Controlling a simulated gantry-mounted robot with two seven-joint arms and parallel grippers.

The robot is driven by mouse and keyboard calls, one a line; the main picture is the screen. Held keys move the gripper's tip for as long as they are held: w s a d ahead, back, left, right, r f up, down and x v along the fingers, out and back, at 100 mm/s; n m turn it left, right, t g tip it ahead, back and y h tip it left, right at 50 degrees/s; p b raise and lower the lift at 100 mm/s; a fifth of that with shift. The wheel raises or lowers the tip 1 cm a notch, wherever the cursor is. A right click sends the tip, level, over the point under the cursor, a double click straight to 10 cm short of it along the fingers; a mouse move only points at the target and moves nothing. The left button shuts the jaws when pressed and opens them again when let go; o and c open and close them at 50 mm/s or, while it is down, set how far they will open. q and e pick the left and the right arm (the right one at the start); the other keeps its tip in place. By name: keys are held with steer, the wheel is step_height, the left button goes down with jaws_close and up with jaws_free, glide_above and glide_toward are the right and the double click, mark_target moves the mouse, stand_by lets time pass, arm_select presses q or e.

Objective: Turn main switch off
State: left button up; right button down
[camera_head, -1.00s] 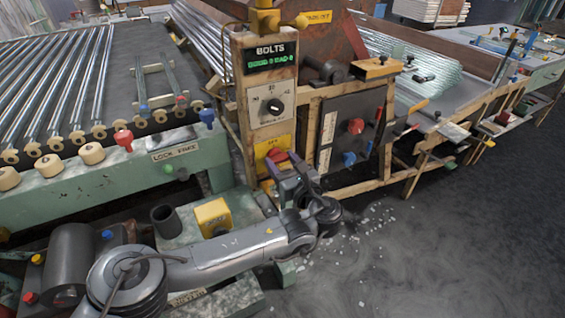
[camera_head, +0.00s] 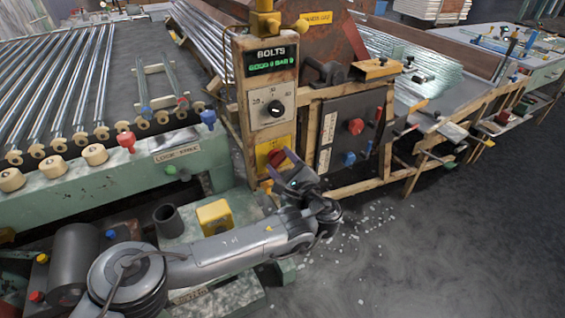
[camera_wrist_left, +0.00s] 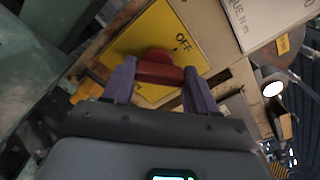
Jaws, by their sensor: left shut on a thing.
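The main switch is a red handle (camera_wrist_left: 158,68) on a yellow plate (camera_wrist_left: 150,38) marked OFF. It also shows in the head view (camera_head: 276,156), low on the post under the BOLTS display, partly hidden by a finger. My left gripper (camera_head: 279,170) reaches up to it from below. In the left wrist view its two purple fingers (camera_wrist_left: 159,82) stand at either side of the red handle, shut on it. The handle lies across the plate in that view, and the OFF label is above and right of it. My right gripper is not in view.
A dial (camera_head: 275,108) sits above the switch on the same post. A dark panel with a red knob (camera_head: 355,126) stands to the right. A yellow box (camera_head: 213,216) and a dark cup (camera_head: 168,220) are beside my left arm. Open floor lies at the right.

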arm_select(q)
steer(key=n+b, duration=0.1)
steer(key=n, duration=0.3)
steer(key=shift+n, duration=0.3)
steer(key=n+b, duration=0.2)
steer(key=n, duration=0.3)
steer(key=shift+s+a, duration=0.1)
steer(key=shift+n, duration=0.3)
steer(key=o, duration=1.1)
steer(key=shift+c, duration=0.2)
